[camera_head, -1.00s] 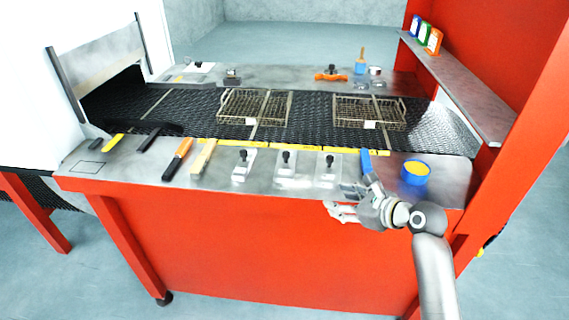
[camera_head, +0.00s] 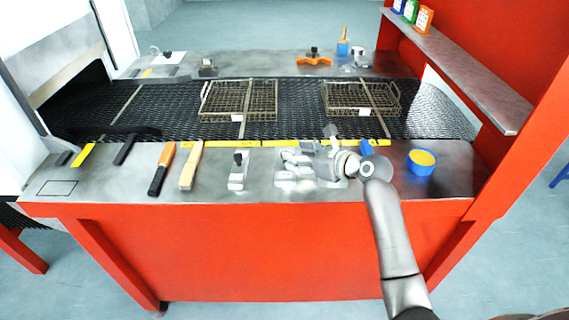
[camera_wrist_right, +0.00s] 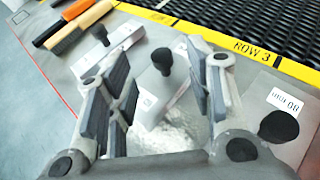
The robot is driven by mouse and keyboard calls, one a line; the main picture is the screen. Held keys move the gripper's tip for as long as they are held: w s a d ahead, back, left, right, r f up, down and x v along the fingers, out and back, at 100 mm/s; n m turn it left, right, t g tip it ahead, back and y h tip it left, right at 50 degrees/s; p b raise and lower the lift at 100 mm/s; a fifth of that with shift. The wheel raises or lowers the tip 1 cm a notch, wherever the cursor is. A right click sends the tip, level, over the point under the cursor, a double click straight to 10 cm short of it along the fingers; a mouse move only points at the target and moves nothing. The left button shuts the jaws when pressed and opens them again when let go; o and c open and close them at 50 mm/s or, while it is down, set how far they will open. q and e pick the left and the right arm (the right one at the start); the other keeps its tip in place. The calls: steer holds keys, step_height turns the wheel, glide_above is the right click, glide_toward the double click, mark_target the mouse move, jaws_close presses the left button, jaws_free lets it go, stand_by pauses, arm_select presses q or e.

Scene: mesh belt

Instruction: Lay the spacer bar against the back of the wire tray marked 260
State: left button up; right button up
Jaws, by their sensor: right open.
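Three pale metal blocks with black knobs stand on the near bench; the left one (camera_head: 237,174) is clear in the head view. I cannot tell which is the spacer bar. My right gripper (camera_head: 302,164) is over the middle and right blocks and hides much of them. In the wrist view its open fingers (camera_wrist_right: 163,80) stand either side of the middle block's black knob (camera_wrist_right: 162,60), not closed on it. The right block's label (camera_wrist_right: 285,100) is partly legible. Two wire trays, left (camera_head: 210,100) and right (camera_head: 392,98), sit on the belt; their tags are unreadable. My left gripper is out of view.
The dark mesh belt (camera_head: 300,100) runs behind a yellow strip (camera_head: 255,143), marked ROW 3 in the wrist view. A red shelf unit rises at right.

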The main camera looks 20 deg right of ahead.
steer(key=shift+w+a+f, duration=0.2)
steer(key=shift+w, duration=0.15)
steer(key=shift+w+a+f, duration=0.1)
steer(key=shift+w+a, duration=0.05)
steer(key=shift+w, duration=0.05)
steer(key=x, duration=0.3)
steer(key=shift+w+f+p, duration=0.3)
steer(key=shift+f+p, duration=0.05)
steer(key=shift+w+a+f, duration=0.15)
steer(key=shift+w+a, duration=0.05)
steer(key=shift+w, duration=0.1)
steer(key=shift+w+a+f, duration=0.1)
steer(key=shift+w+f, duration=0.05)
steer(key=shift+w, duration=0.05)
steer(key=c, duration=0.5)
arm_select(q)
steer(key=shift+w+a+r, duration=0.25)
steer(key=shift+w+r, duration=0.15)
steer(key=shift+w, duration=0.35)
arm_select(e)
jaws_close()
